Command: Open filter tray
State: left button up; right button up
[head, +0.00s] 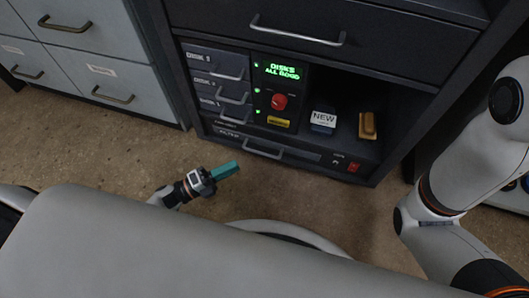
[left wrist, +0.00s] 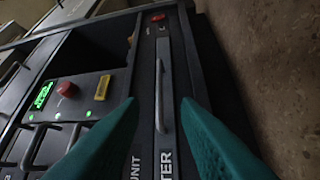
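The filter tray (head: 235,138) is the low dark drawer at the bottom of the console, with a grey bar handle (head: 262,153). It looks shut, flush with the console front. In the left wrist view the tray (left wrist: 175,75) runs upright in the picture, its handle (left wrist: 160,95) lying between my fingers. My left gripper (head: 228,169) has teal fingers and is in front of and below the tray, apart from the handle. In the left wrist view my left gripper (left wrist: 159,107) is open and empty. My right gripper is not in view.
Above the tray are several disk drawers (head: 215,75), a green-lit panel with a red knob (head: 279,101), and an open bay holding a NEW-labelled block (head: 323,120) and a yellow-brown block (head: 367,125). A red switch (head: 353,168) sits at lower right. Grey cabinets (head: 95,60) stand left.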

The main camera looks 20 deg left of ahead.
aim_at(260, 152)
pick_arm(q)
jog(key=b+x, duration=0.4)
jog(key=x, duration=0.6)
jog(key=shift+w+r, duration=0.1)
grip_shut()
